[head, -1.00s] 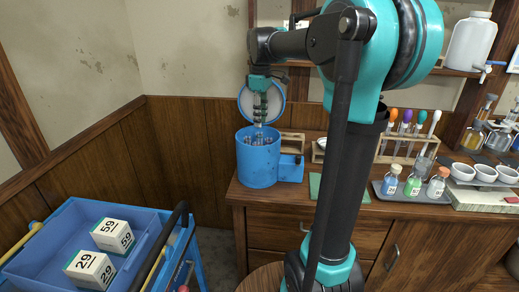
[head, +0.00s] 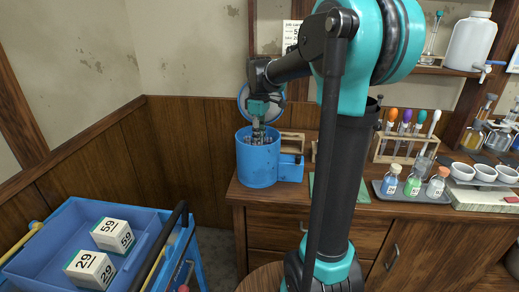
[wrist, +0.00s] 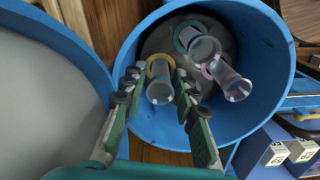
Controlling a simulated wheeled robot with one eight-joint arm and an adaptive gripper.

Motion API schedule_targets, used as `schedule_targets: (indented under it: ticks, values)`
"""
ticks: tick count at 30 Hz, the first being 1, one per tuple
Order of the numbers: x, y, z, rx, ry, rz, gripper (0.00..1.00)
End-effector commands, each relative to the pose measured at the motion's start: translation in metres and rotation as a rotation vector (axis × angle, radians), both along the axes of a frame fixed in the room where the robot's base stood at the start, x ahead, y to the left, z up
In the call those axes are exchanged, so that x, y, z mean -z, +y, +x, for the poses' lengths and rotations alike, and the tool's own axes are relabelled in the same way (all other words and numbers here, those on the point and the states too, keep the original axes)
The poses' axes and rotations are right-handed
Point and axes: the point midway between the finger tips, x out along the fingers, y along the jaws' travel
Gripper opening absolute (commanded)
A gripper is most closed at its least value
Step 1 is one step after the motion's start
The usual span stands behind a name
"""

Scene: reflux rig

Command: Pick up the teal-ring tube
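The teal-ring tube (wrist: 203,46) stands in the blue round container (head: 257,167), toward the upper part of its interior in the wrist view. It is a clear tube with a teal ring around it. A yellow-ring tube (wrist: 159,88) and a pink-ring tube (wrist: 233,83) stand near it. My gripper (wrist: 158,78) is open and points down into the container. In the wrist view its fingers appear on either side of the yellow-ring tube, with the teal-ring tube to the right of the fingers. Whether the fingers touch any tube I cannot tell.
The container's open lid (wrist: 45,95) stands close beside my gripper. The container's blue rim (wrist: 285,75) surrounds the tubes. A rack of coloured-top tubes (head: 408,140) and small bottles (head: 412,183) stand farther right. A blue cart (head: 60,235) holds two numbered boxes.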

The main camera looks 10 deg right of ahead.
Motion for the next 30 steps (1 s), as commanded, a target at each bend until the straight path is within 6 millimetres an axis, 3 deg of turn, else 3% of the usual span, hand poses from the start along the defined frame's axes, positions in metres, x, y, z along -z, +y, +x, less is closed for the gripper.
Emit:
schedule_targets:
  ticks: [1,7,20,30]
  values:
    - [0.0,0.0,0.0,0.0,0.0,0.0,0.24]
    - [0.0,0.0,0.0,0.0,0.0,0.0,0.0]
    - [-0.007,0.0,0.0,0.0,0.0,0.0,0.0]
    - [-0.05,0.0,0.0,0.0,0.0,0.0,0.0]
